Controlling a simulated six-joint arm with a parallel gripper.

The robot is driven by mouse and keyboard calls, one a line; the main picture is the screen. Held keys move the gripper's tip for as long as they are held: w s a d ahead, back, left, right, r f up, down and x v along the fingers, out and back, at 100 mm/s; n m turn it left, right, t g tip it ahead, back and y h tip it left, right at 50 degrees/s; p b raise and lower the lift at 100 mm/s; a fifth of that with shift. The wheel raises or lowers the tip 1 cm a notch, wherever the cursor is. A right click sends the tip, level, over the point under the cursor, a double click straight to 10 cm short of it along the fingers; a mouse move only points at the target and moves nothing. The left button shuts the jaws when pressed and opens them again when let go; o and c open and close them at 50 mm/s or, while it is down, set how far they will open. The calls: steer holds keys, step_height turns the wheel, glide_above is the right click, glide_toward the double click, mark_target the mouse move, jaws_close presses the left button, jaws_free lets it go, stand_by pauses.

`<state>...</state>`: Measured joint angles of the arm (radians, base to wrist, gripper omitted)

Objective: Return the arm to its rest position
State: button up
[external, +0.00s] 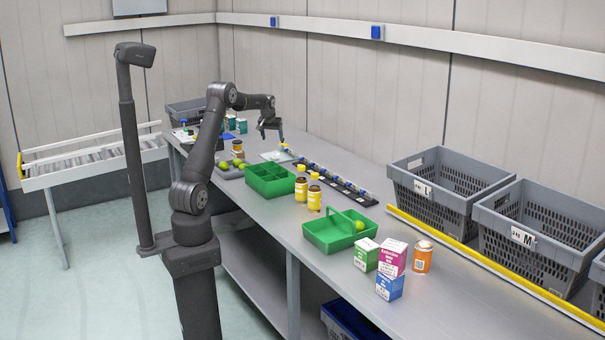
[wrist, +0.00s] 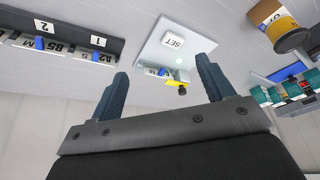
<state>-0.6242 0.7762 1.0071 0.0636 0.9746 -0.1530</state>
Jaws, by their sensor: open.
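My gripper (external: 270,126) is at the end of my raised, bent arm, above the far part of the grey workbench (external: 290,232). In the wrist view my gripper (wrist: 160,88) has its two dark fingers spread wide apart, with nothing held between them. Beyond the fingers lies a pale square plate (wrist: 160,50) with a white block marked "SET" (wrist: 173,40) on it. A small yellow and black item (wrist: 177,84) shows between the fingers near the plate's edge. The plate also shows in the external view (external: 277,156), below my gripper.
Grey crates (external: 445,190) stand at the right. Air above the bench is clear.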

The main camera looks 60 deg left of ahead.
steer(key=w+d+f, duration=0.1)
steer(key=d+f, duration=0.2)
steer(key=d, duration=1.4)
steer(key=shift+m, duration=0.4)
steer(key=shift+a+f, duration=0.9)
steer(key=shift+a, duration=0.7)
steer(key=shift+a+f, duration=0.85)
steer(key=shift+a, duration=0.8)
steer(key=shift+a+f, duration=0.9)
steer(key=shift+a, duration=0.7)
steer(key=shift+o, duration=0.3)
